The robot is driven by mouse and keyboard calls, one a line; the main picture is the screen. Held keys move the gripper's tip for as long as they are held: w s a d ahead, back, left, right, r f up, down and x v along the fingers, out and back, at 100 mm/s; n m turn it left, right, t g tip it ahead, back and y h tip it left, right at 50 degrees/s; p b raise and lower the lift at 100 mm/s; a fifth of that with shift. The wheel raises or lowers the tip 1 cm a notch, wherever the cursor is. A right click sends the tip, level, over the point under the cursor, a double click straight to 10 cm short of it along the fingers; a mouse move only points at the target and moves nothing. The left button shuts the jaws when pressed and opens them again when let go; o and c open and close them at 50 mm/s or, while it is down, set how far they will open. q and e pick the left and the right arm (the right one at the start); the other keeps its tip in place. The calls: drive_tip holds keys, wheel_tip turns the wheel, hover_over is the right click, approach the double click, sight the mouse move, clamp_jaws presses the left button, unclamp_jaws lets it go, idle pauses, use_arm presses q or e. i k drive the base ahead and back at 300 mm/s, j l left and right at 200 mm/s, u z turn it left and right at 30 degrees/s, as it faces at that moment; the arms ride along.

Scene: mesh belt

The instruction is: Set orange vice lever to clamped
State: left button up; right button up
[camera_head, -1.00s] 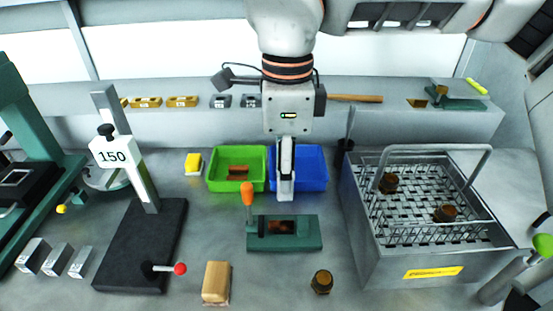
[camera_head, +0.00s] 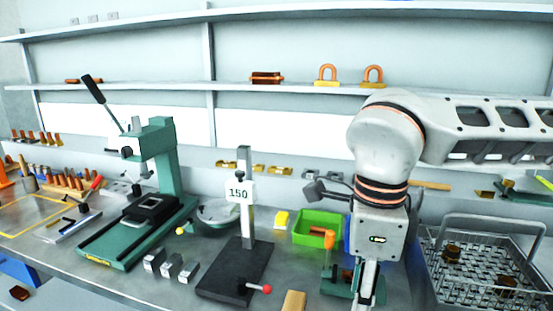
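The small green vice (camera_head: 332,286) stands on the bench at the lower right of the head view, partly hidden behind my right gripper. Its orange lever knob (camera_head: 329,240) sticks up above the vice's left part, in front of the green bin. My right gripper (camera_head: 364,296) points down over the right part of the vice, to the right of the lever and apart from it. Its fingers are seen edge-on, so I cannot tell whether they are open. My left gripper is not in view.
A green bin (camera_head: 307,227) stands behind the vice. The gauge stand marked 150 (camera_head: 248,258) is to its left, with a tan block (camera_head: 294,301) between. A wire-mesh basket (camera_head: 457,237) is at right. A green press (camera_head: 163,160) stands further left.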

sight(329, 234)
drive_tip(key=k+j, duration=0.2)
drive_tip(key=k, duration=0.25)
drive_tip(key=k+j, duration=0.2)
drive_tip(key=k, duration=0.2)
